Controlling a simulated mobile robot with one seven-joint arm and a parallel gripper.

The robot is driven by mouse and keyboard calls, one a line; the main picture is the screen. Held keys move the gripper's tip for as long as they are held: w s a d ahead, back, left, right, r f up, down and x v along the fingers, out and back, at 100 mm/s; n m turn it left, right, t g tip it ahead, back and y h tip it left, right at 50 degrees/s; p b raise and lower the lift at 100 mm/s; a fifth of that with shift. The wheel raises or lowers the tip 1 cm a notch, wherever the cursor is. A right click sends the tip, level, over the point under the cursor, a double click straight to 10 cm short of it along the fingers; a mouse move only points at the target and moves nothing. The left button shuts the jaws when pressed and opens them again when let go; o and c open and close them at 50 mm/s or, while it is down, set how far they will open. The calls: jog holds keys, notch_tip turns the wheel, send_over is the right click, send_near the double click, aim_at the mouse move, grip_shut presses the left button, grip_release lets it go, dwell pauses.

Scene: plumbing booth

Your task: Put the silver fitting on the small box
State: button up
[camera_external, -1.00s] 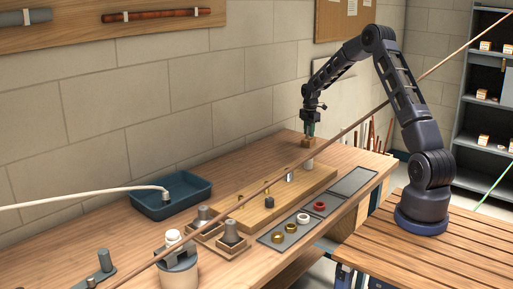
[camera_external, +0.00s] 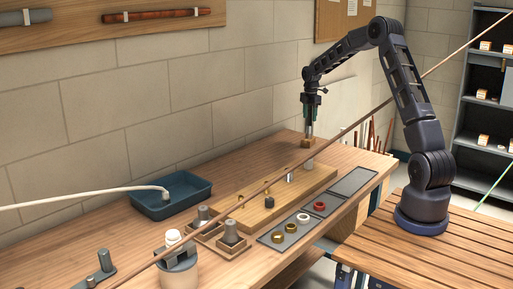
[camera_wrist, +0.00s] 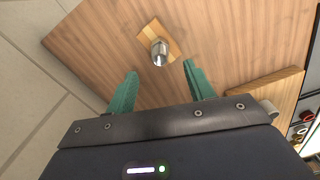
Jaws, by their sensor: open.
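The silver fitting (camera_external: 309,130) stands upright on the small wooden box (camera_external: 308,142) at the far end of the workbench. In the wrist view the fitting (camera_wrist: 157,50) rests on top of the small box (camera_wrist: 174,47), with its hollow end facing the camera. My gripper (camera_external: 311,114) is above the fitting, pointing down. In the wrist view the green fingers of my gripper (camera_wrist: 160,69) are spread apart and empty, and the fitting shows beyond the gap between them, apart from both.
A wooden board (camera_external: 262,212) with several small parts lies nearer on the bench. Grey mats with rings (camera_external: 275,249) run along the front edge. A blue tray (camera_external: 150,205) is by the wall. A long thin rod (camera_external: 375,112) crosses the view. Bench around the small box is clear.

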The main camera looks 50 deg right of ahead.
notch_tip(320, 180, up, 4)
jog(key=shift+f, duration=0.2)
jog(key=s+a+r+m+t+h, duration=0.15)
jog(key=s+a+r+m, duration=0.55)
jog(key=s+a+r, duration=1.35)
jog(key=s+a+f+m+t, duration=0.1)
jog(key=s+a+m, duration=0.3)
jog(key=s, duration=0.9)
jog(key=s+a+f+m+t+y, duration=0.1)
jog(key=s+a+f+m+t, duration=0.1)
jog(key=s+a, duration=0.6)
jog(key=s+m, duration=0.1)
jog(key=s, duration=0.4)
jog(key=shift+s+a+f+m, duration=0.3)
jog(key=shift+m, duration=0.1)
jog(key=shift+y, duration=0.25)
